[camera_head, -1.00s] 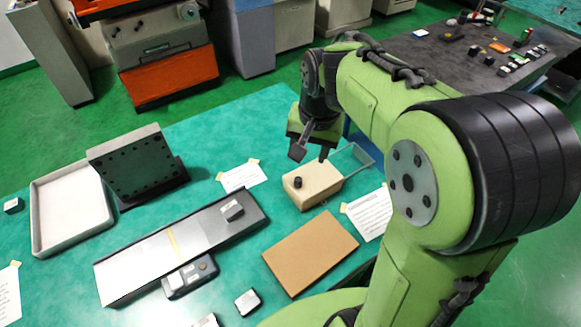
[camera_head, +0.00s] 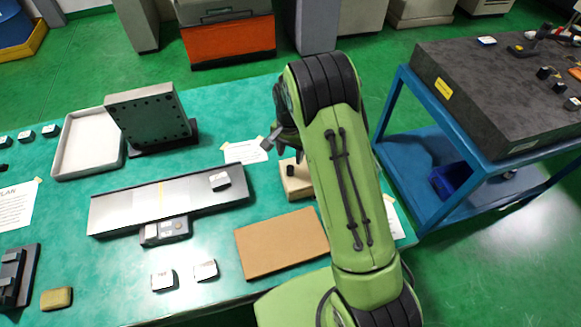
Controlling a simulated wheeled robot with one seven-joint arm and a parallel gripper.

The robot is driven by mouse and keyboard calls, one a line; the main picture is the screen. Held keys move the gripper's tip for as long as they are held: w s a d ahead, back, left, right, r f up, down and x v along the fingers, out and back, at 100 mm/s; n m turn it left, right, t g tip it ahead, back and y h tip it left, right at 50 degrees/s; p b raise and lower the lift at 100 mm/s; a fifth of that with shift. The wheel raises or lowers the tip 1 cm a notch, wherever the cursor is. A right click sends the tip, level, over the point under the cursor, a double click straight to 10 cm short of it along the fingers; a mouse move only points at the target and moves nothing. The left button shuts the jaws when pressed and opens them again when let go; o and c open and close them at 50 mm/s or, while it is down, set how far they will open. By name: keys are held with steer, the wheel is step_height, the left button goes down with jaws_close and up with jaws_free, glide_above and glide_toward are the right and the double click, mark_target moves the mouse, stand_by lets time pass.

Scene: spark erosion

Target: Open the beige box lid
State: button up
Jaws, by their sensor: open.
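The beige box (camera_head: 293,183) stands on the green table, right of centre, with a small dark knob (camera_head: 291,170) on its top. The lid looks closed. My green arm covers the right part of the box. My gripper (camera_head: 272,143) is open and empty, and appears just above and left of the box in the picture. One finger shows clearly and the other is mostly hidden by the arm. I cannot tell the exact gap between gripper and knob.
A brown flat board (camera_head: 282,243) lies in front of the box. A long grey plate (camera_head: 160,200) and an upright dark angle plate (camera_head: 150,118) are to the left. A blue trolley with a dark stone slab (camera_head: 480,95) stands at the right.

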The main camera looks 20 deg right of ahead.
mark_target(290, 167)
step_height(290, 167, down, 8)
steer(key=shift+r, duration=0.15)
jaws_close()
stand_by(0.3)
